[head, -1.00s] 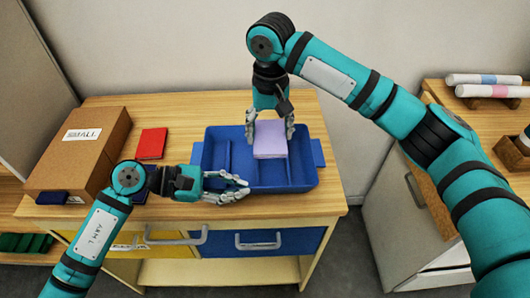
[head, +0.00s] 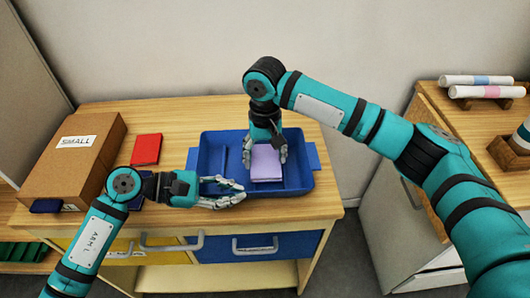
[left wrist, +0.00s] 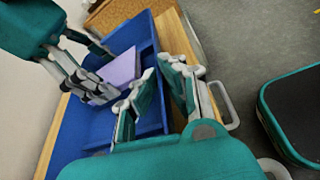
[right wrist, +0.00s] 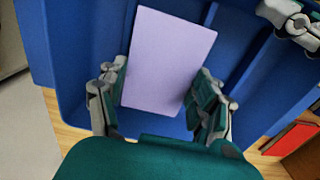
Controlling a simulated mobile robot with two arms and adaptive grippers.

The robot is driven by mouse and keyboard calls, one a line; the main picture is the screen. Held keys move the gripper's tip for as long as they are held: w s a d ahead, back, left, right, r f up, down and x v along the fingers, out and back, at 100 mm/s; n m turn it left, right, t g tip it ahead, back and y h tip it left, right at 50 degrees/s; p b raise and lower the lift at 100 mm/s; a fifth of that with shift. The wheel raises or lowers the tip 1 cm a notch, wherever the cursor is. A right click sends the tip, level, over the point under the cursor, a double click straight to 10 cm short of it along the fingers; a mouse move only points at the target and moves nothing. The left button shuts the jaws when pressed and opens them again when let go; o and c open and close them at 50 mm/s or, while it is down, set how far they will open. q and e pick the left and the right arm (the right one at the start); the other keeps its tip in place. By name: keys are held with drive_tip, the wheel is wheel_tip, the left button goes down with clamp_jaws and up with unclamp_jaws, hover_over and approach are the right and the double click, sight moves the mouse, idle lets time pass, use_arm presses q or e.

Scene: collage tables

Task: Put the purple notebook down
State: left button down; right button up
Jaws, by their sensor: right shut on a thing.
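The purple notebook (head: 266,163) is in the right part of the blue tray (head: 303,184), between the fingers of my right gripper (head: 268,150). My right gripper is shut on it, with a finger at each side in the right wrist view (right wrist: 160,105). The notebook (right wrist: 170,60) looks low inside the tray; I cannot tell whether it touches the floor. My left gripper (head: 228,192) is open and empty at the tray's front left edge. Its spread fingers show in the left wrist view (left wrist: 160,95), with the notebook (left wrist: 118,72) beyond them.
A brown box marked SMALL (head: 75,165) stands on the left of the wooden table (head: 180,115). A red notebook (head: 146,149) lies between box and tray. A dark blue item (head: 46,206) lies by the box's front. A divider (head: 224,158) stands in the tray, left of the notebook.

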sight(265, 159)
drive_tip(key=shift+f, duration=0.15)
drive_tip(key=o, duration=1.2)
use_arm(q)
drive_tip(key=c, duration=1.4)
unclamp_jaws()
use_arm(e)
wheel_tip(265, 159, up, 13)
use_arm(q)
drive_tip(key=shift+a, duration=0.1)
drive_tip(key=v, duration=1.1)
drive_tip(key=shift+a+r, duration=0.1)
drive_tip(key=shift+a, duration=0.3)
